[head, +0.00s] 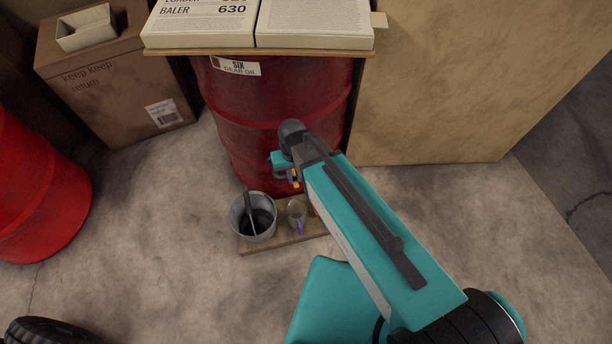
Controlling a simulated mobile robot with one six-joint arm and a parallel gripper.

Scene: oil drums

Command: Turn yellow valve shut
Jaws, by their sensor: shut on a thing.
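A dark red drum (270,112) labelled "SIX GEAR OIL" stands in the middle. A small piece of the yellow valve (295,184) shows low on the drum's front, beside my gripper (286,174). My teal arm reaches up from the lower right and covers part of the drum. My gripper is shut on the yellow valve, though the wrist hides most of the grip. The valve handle's angle cannot be told from here.
A metal pot (238,217) with dark contents and a glass jar (297,212) stand on a wooden board (285,243) below the valve. Manuals (313,22) lie above the drum. A cardboard box (115,88) and brighter red drum (38,195) stand left. Right floor is clear.

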